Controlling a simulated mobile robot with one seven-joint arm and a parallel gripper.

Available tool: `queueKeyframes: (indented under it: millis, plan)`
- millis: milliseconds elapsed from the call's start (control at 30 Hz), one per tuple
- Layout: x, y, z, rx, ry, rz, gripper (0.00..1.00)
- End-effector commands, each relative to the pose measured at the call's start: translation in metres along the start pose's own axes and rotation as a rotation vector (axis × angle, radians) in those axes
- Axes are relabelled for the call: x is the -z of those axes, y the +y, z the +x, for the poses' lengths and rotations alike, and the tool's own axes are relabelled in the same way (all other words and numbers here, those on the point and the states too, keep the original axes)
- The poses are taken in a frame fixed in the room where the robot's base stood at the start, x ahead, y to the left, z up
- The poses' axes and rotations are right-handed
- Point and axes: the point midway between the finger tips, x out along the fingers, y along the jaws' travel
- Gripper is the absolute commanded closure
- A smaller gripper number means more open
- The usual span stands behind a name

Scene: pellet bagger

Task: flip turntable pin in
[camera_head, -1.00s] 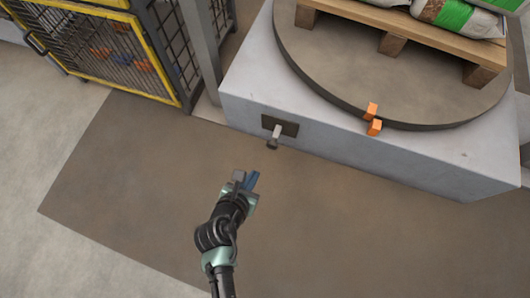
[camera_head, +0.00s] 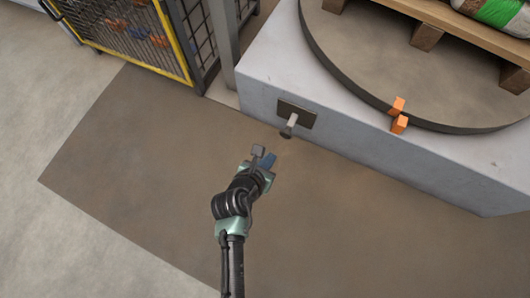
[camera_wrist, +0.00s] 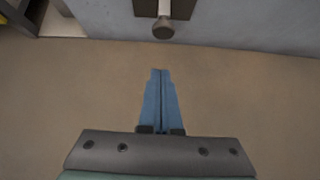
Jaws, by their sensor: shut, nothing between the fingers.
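The turntable pin (camera_head: 290,124) is a short pale lever with a dark round knob, sticking out from a dark plate (camera_head: 297,113) on the side of the grey base. The knob (camera_wrist: 163,28) also shows at the top of the wrist view. My gripper (camera_head: 266,158) is in front of the pin, a little below and left of it in the head view, and apart from it. Its blue fingers (camera_wrist: 161,100) are pressed together and empty.
The grey base (camera_head: 450,180) has a long front face beside the pin. A wooden pallet (camera_head: 470,43) with bags (camera_head: 500,15) stands on the turntable. A yellow-framed cage (camera_head: 125,30) and a grey post (camera_head: 222,45) stand at upper left. The brown floor in front is clear.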

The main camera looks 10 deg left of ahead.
Motion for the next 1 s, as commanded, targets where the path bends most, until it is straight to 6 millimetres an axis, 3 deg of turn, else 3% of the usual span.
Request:
queueKeyframes:
  millis: [33,233,400,667,1000]
  plan:
    - [0.004,0.0,0.014,0.0,-0.002,0.001,1.0]
    - [0.004,-0.001,0.044,0.001,-0.002,0.001,1.0]
    - [-0.014,0.0,0.058,0.0,-0.002,0.001,1.0]
    - [-0.028,0.0,0.065,-0.001,-0.001,0.0,1.0]
    - [-0.029,0.0,0.065,-0.001,0.0,0.0,1.0]
